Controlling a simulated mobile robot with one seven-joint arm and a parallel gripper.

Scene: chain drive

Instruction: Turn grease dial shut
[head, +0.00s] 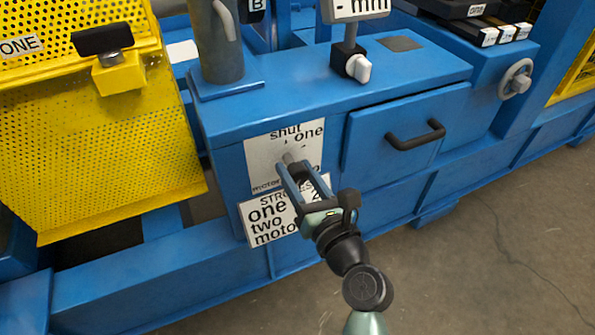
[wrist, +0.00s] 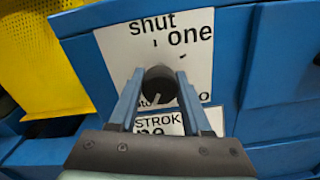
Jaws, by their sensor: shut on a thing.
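The grease dial is a small round knob (wrist: 160,82), dark in the wrist view, on a white label plate (wrist: 195,55) on the front of the blue cabinet. The plate reads "shut" at the top and "one" to the upper right; lower lettering is partly hidden. My gripper (wrist: 160,76) has one finger on each side of the knob and is shut on it. In the head view the fingers (head: 293,168) reach the plate (head: 262,160) and mostly cover the knob. I cannot tell for sure which mark the knob points to.
A drawer with a black handle (head: 415,136) is to the right. A yellow perforated guard (head: 110,160) is at left. A white knob (head: 358,68) stands on top.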

